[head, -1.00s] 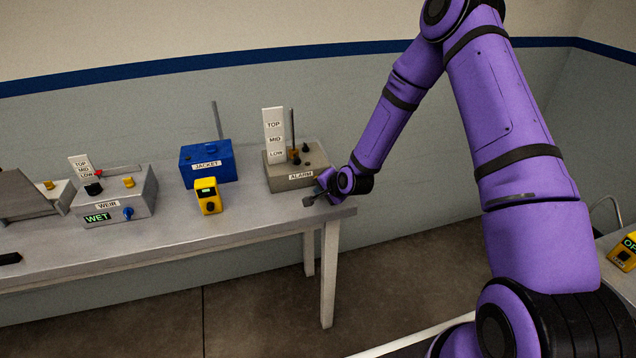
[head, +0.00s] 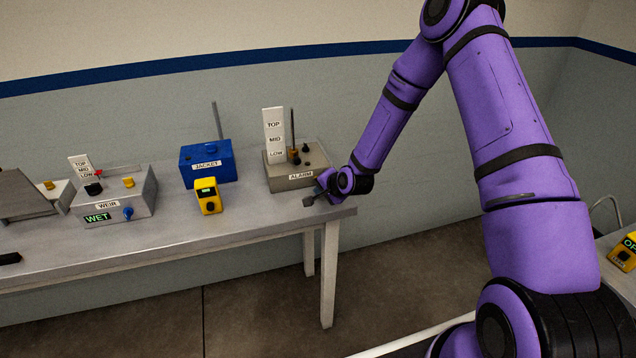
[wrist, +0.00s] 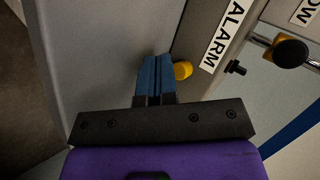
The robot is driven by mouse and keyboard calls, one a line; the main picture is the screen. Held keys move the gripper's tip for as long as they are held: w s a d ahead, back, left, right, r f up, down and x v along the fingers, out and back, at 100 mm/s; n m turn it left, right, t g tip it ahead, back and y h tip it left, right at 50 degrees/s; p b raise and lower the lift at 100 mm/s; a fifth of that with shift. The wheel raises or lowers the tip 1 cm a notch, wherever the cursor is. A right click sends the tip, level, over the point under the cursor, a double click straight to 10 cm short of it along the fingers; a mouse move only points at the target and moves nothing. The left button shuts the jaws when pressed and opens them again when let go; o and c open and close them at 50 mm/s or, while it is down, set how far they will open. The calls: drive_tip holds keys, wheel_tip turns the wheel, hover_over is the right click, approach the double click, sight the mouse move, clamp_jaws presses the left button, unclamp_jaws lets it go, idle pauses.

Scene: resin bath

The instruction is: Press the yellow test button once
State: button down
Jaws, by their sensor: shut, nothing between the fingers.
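The grey ALARM box (head: 296,172) stands near the right end of the bench. A yellow button (wrist: 183,70) sticks out beside its ALARM label in the wrist view. My gripper (wrist: 157,60) has its blue fingers shut together with nothing between them. Their tips are just left of the button in the wrist view and partly overlap its edge; I cannot tell whether they touch it. In the head view my gripper (head: 322,182) is at the box's front right corner and hides the button.
The ALARM box carries a TOP/MID/LOW scale (head: 274,135), a rod and dark knobs on top. To its left are a blue JACKET box (head: 207,162), a yellow handheld unit (head: 208,196) and a WEIR box (head: 115,196) showing WET. The bench front (head: 250,225) is clear.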

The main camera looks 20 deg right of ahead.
drive_tip(key=shift+w, duration=0.2)
drive_tip(key=shift+w, duration=0.25)
drive_tip(key=shift+w, duration=0.45)
idle(0.8)
drive_tip(key=shift+s, duration=0.1)
idle(0.4)
drive_tip(key=shift+s, duration=0.8)
drive_tip(key=shift+s, duration=2.5)
drive_tip(key=shift+r, duration=0.1)
